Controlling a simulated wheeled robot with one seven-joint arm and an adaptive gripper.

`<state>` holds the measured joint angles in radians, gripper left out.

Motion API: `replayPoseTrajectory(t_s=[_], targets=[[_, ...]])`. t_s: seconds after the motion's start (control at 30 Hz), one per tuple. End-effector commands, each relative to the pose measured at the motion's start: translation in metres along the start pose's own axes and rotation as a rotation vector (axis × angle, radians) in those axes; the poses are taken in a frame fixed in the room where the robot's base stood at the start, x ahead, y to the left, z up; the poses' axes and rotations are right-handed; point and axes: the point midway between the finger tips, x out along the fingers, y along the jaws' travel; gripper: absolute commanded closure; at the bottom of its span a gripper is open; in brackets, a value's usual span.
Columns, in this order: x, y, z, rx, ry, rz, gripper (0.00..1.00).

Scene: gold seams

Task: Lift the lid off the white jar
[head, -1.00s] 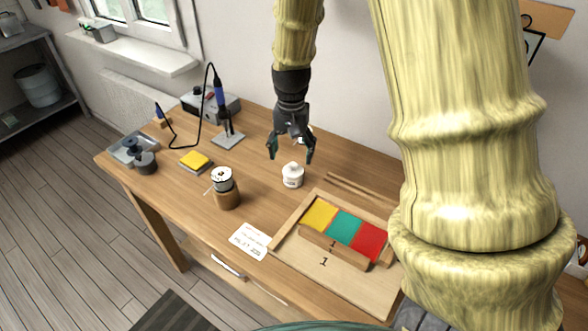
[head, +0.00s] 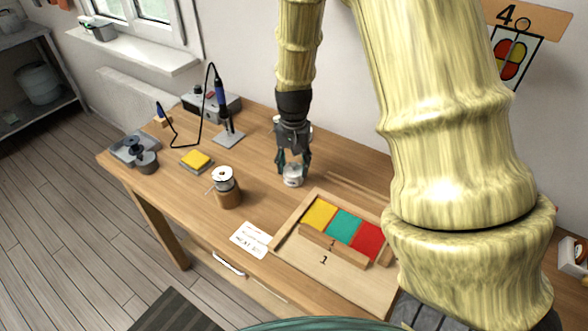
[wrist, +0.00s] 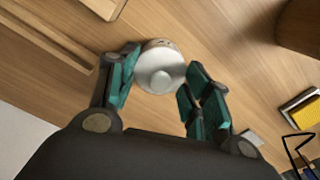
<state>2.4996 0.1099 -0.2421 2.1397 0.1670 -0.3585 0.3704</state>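The white jar (head: 293,181) stands upright on the wooden table, left of the coloured-tile frame. Its round white lid (wrist: 160,68), with a knob in the middle, is seen from above in the wrist view and sits on the jar. My gripper (head: 292,170) points down over the jar and hides its upper part in the head view. In the wrist view my gripper (wrist: 158,88) has its teal-padded fingers apart, one on each side of the lid. I cannot tell whether either finger touches it.
A wooden frame (head: 309,265) with yellow, teal and red tiles lies right of the jar. A brown spool or jar (head: 227,190), a yellow sponge (head: 196,160), a paper card (head: 251,239) and a soldering iron stand (head: 228,138) are to the left. Bare table surrounds the jar.

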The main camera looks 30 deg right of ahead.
Motion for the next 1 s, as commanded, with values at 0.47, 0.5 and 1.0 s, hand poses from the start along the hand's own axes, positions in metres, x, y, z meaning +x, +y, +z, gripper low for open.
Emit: replayPoseTrajectory(t_s=[0.47, 0.5, 1.0], targets=[[-0.003, 0.0, 0.0, 0.0, 0.001, -0.001, 0.67], [-0.005, -0.001, 0.0, 0.0, 0.002, -0.001, 0.67], [-0.038, -0.001, 0.042, -0.003, 0.0, 0.001, 0.67]])
